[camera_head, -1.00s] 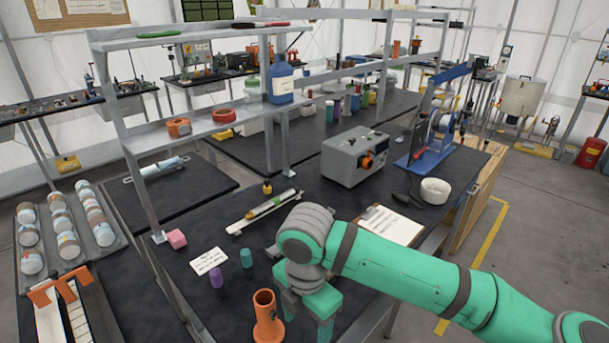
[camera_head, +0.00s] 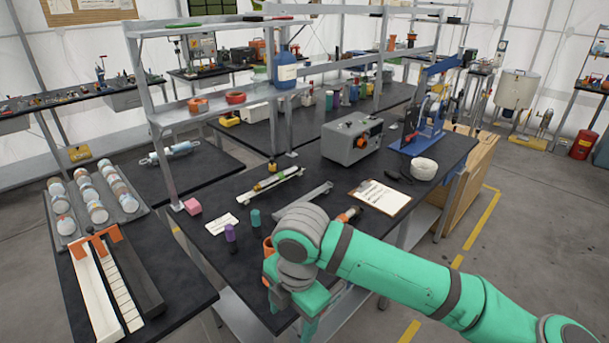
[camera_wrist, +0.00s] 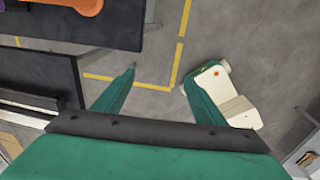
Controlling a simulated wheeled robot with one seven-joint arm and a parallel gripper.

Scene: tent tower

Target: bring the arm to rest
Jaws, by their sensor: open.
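My green arm with grey joints (camera_head: 390,265) reaches in from the lower right in the head view. My gripper (camera_wrist: 158,82) points down in the wrist view, its two green fingers spread wide with nothing between them. Grey floor with yellow lines shows below the fingers. In the head view my gripper is at the near edge of the black workbench (camera_head: 262,215), and its fingertips are largely hidden or cut off. An orange tube (camera_head: 267,246) on the bench is mostly hidden behind my wrist.
A purple bottle (camera_head: 231,237), a teal bottle (camera_head: 255,217) and a clipboard (camera_head: 380,197) are on the bench near my arm. A grey box (camera_head: 352,140) and metal shelf (camera_head: 215,103) stand farther back. Open floor (camera_head: 530,240) lies at right.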

